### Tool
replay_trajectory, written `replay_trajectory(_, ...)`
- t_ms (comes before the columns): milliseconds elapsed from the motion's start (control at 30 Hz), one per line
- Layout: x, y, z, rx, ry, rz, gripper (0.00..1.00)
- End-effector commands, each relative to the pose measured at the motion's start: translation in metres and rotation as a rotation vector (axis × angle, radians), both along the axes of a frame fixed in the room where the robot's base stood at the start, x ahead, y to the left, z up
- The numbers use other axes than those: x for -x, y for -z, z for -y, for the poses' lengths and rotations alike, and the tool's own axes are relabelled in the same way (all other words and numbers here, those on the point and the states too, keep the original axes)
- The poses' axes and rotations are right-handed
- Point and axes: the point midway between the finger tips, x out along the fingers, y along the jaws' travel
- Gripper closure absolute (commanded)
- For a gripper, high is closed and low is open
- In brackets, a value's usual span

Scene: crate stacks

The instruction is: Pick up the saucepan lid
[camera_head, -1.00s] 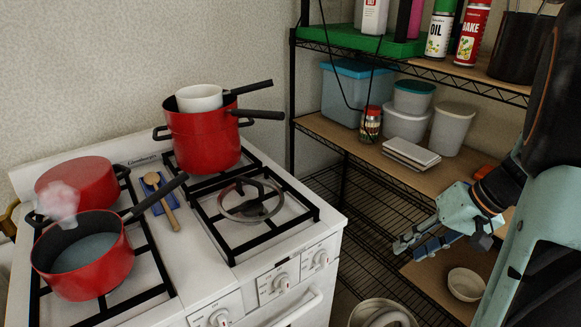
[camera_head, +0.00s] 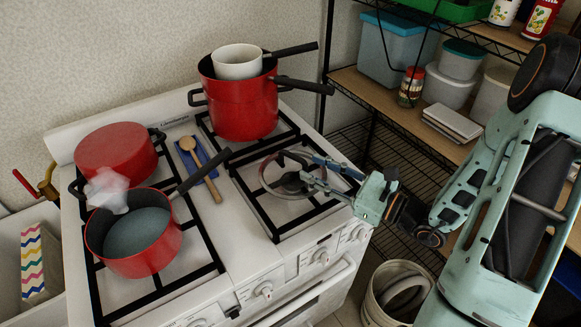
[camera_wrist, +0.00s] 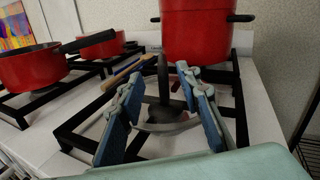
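The saucepan lid (camera_head: 263,176) is a clear round lid with a metal rim and a black handle. It lies on the front right burner of the white stove, partly hidden by my fingers in the head view. My gripper (camera_head: 306,167) is open and reaches over the lid from the right. In the wrist view, my gripper (camera_wrist: 160,72) has its two blue-padded fingers spread on either side of the upright black handle (camera_wrist: 163,82). The lid's rim (camera_wrist: 168,127) shows low between the fingers. I see no clear contact with the handle.
A red pot (camera_head: 245,107) with a white pot (camera_head: 237,69) in it stands behind the lid. Two red pans (camera_head: 115,150) (camera_head: 133,262) occupy the left burners. A wooden spoon (camera_head: 207,170) lies mid-stove. A wire shelf (camera_head: 385,105) and a bin (camera_head: 374,300) are right.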

Motion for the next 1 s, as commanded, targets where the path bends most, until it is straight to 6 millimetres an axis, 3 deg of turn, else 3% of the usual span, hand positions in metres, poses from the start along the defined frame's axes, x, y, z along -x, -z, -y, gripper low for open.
replay_trajectory(567, -0.04, -0.003, -0.056, 0.003, -0.005, 0.003, 0.68)
replay_trajectory(867, -0.044, -0.002, -0.06, 0.004, -0.002, 0.004, 0.68)
replay_trajectory(1000, -0.044, -0.002, -0.06, 0.004, -0.002, 0.003, 0.81)
